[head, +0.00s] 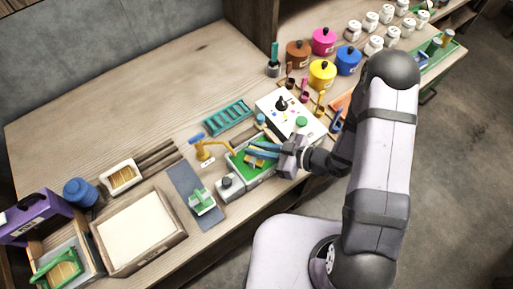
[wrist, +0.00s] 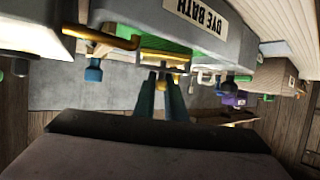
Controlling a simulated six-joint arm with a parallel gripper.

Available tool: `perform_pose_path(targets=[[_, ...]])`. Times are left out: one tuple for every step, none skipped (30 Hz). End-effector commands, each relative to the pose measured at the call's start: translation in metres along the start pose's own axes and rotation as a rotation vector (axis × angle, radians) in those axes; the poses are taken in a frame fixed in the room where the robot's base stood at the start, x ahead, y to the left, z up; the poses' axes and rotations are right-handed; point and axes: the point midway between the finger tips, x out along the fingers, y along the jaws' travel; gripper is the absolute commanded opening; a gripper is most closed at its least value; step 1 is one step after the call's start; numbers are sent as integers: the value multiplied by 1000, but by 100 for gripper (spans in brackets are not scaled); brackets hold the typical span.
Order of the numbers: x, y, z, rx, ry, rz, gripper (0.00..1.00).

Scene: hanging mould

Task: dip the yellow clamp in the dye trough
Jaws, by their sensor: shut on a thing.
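The dye trough (head: 269,172) is a grey box with green inside, near the table's front edge. In the wrist view its grey wall (wrist: 225,45) carries an upside-down DYE BATH label. My gripper (head: 256,151) reaches in from the right, its blue fingers over the trough. It is shut on the yellow clamp (head: 255,162), which shows against the green. In the wrist view the clamp (wrist: 165,57) is a yellow strip at the tips of my fingers (wrist: 160,82). The fingers hide part of it. I cannot tell whether it touches the dye.
A teal rack (head: 228,117) lies behind. A white panel (head: 284,103) with small items is behind my gripper. Colored pots, including a yellow pot (head: 322,73), stand at the back right.

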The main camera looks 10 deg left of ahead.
Motion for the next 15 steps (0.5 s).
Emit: perform_pose_path(targets=[[-2, 0, -4, 0, 1, 0, 0], [-2, 0, -6, 0, 1, 0, 0], [-3, 0, -7, 0, 1, 0, 0], [-4, 0, -9, 0, 1, 0, 0], [-4, 0, -10, 0, 1, 0, 0], [-5, 0, -12, 0, 1, 0, 0], [-5, 0, -13, 0, 1, 0, 0], [-6, 0, -14, 0, 1, 0, 0], [-6, 0, -16, 0, 1, 0, 0], [-7, 0, -17, 0, 1, 0, 0], [-8, 0, -18, -1, 1, 0, 0], [-8, 0, -20, -1, 1, 0, 0], [-9, 0, -21, -1, 1, 0, 0], [-9, 0, -22, -1, 1, 0, 0], [-10, 0, -24, -1, 1, 0, 0]])
